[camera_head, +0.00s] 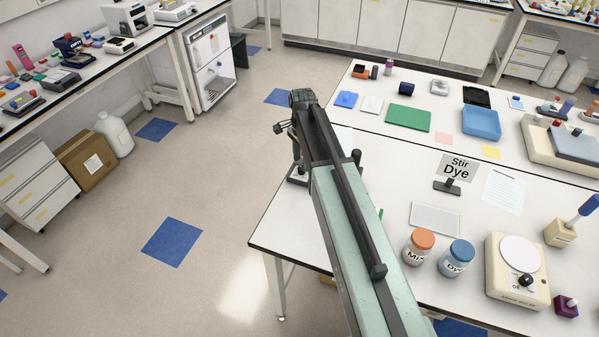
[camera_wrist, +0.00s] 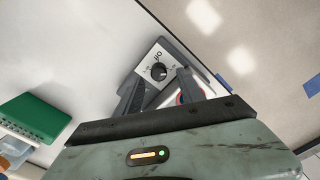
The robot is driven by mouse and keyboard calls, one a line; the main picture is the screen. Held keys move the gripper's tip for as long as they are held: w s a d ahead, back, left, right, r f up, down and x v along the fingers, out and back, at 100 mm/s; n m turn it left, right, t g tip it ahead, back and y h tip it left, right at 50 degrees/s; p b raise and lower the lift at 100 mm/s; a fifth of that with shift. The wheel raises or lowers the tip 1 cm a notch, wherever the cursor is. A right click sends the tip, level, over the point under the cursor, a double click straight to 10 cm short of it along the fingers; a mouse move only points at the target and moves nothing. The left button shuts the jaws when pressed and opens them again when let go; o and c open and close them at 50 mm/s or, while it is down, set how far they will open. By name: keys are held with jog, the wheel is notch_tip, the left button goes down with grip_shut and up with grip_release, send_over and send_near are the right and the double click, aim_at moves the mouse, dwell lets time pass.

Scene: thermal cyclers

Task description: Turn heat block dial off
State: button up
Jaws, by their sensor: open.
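In the wrist view, a grey device with a pale panel carries a round black dial (camera_wrist: 159,71). Printed lettering beside the dial appears to read "Off". The pointer's exact setting is too small to tell. My gripper (camera_wrist: 160,80) is open, its two dark fingers reaching toward the panel with the dial between them; contact cannot be told. Part of the device, with a red and blue mark, is hidden behind the right finger. In the head view, my arm hides most of that spot at the table's left edge.
A green rack (camera_wrist: 33,117) lies left in the wrist view. In the head view, a stirrer (camera_head: 516,270) with its own dial, an orange-lidded jar (camera_head: 419,247), a blue-lidded jar (camera_head: 457,257) and a "Stir Dye" sign (camera_head: 458,168) stand right of my arm. Open floor (camera_head: 215,200) lies left.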

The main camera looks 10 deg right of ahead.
aim_at(301, 170)
notch_tip(301, 170, down, 3)
jog(key=shift+r+b, duration=0.1)
jog(key=shift+b, duration=0.65)
jog(key=shift+r, duration=0.1)
grip_shut()
jog(key=shift+a, duration=0.15)
jog(key=shift+n, duration=0.3)
